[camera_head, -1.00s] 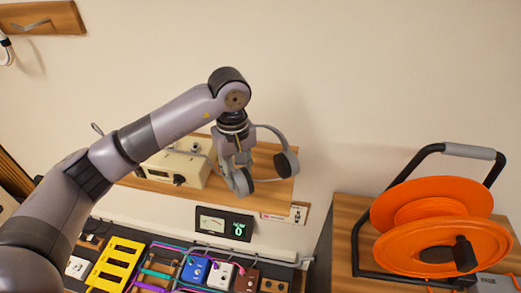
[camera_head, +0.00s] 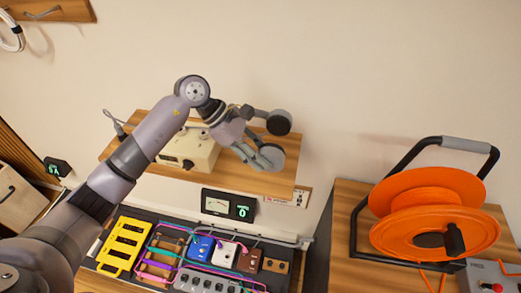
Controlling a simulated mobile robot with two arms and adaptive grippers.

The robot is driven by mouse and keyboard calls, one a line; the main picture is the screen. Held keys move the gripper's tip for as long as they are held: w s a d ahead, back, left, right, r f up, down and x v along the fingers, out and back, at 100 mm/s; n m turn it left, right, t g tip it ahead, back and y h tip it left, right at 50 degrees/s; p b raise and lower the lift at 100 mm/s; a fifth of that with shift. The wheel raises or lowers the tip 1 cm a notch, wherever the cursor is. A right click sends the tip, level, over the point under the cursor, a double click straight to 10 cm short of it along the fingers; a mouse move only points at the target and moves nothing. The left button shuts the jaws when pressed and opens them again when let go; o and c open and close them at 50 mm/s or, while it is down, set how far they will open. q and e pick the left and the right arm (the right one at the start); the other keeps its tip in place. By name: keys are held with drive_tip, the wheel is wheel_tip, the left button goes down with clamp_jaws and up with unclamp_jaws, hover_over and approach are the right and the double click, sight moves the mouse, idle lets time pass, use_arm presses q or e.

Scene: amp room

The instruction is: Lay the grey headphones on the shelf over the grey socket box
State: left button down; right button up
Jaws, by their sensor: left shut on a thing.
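The grey headphones (camera_head: 279,122) are at my left gripper (camera_head: 256,154), over the right part of a wooden wall shelf (camera_head: 285,184). Their round ear cups show to the right of the gripper. The gripper is shut on them, but its fingers partly blend with the grey headphones. I cannot tell whether the headphones touch the shelf. A small pale plate (camera_head: 300,196) shows under the shelf's right end; I cannot tell if it is the grey socket box. My right gripper is not in view.
A beige device (camera_head: 190,151) stands on the shelf, left of the gripper. Below are a meter panel (camera_head: 228,205), a yellow frame (camera_head: 123,246) and several cabled pedals. An orange cable reel (camera_head: 430,205) stands on a wooden top at right. The shelf's right end is bare.

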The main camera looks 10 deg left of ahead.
use_arm(q)
drive_tip(key=shift+f+b, duration=0.3)
drive_tip(key=shift+f, duration=0.65)
wheel_tip(320, 180, down, 3)
drive_tip(key=shift+r+b, duration=0.1)
drive_tip(key=shift+b, duration=0.85)
drive_tip(key=shift+f+b, duration=0.8)
drive_tip(key=c, duration=1.4)
unclamp_jaws()
drive_tip(key=o, duration=0.3)
